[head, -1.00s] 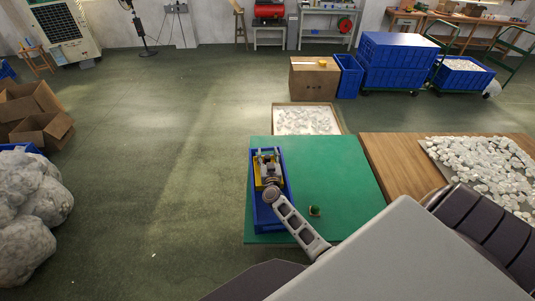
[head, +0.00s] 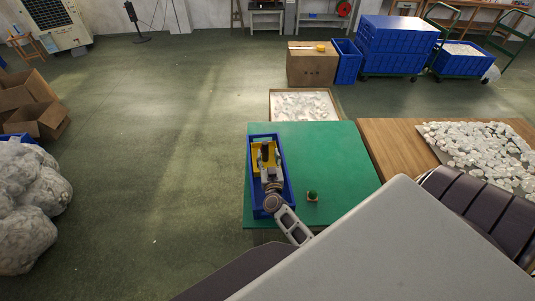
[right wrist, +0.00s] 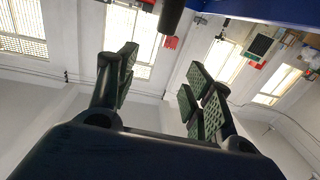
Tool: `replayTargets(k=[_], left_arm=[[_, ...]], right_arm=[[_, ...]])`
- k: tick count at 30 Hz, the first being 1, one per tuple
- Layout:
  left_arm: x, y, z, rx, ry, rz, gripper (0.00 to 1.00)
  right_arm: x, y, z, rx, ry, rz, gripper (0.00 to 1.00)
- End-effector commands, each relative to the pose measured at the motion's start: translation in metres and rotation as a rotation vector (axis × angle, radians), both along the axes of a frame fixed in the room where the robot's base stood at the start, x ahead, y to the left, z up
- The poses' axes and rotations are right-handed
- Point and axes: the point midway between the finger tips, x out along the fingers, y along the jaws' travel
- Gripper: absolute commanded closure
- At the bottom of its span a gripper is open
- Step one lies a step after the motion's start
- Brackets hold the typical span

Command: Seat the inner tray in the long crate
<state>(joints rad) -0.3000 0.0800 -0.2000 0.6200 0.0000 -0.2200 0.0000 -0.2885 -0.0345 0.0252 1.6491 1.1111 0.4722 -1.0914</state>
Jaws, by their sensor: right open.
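The long blue crate (head: 289,199) stands on the left side of the green table (head: 335,160), its long side running away from me. The yellow inner tray (head: 256,165) shows inside the crate's outline, toward the far half. My right gripper (head: 265,152) is over the tray and hides part of it; I cannot tell whether it touches it or whether the tray lies flat. In the right wrist view the right gripper (right wrist: 160,90) has its fingers wide apart with nothing between them. A blue edge (right wrist: 270,10) shows there at the top right. My left gripper is not in view.
A small green item (head: 312,195) lies on the table right of the crate. A shallow box of white pieces (head: 303,103) is behind the table. A wooden table (head: 400,150) with white pieces adjoins at the right. The green table's middle is clear.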

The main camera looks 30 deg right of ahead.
Motion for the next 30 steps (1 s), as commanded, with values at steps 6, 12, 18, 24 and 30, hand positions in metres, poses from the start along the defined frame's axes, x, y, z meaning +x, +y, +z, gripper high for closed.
replayTargets(k=[6, 12, 18, 24, 30], left_arm=[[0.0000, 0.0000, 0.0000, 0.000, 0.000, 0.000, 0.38], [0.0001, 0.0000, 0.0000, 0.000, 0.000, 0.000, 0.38], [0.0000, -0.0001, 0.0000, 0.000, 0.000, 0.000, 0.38], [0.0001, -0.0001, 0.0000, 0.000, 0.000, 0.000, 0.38], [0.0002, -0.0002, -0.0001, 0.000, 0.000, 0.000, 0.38]], right_arm=[[-0.0053, 0.0027, 0.0003, 0.000, 0.000, 0.000, 0.49], [-0.0054, 0.0029, 0.0002, 0.000, 0.000, 0.000, 0.49], [-0.0053, 0.0027, 0.0002, 0.000, 0.000, 0.000, 0.49], [-0.0053, 0.0027, 0.0002, 0.000, 0.000, 0.000, 0.49], [-0.0037, 0.0026, 0.0017, 0.000, -0.003, 0.000, 0.68]])
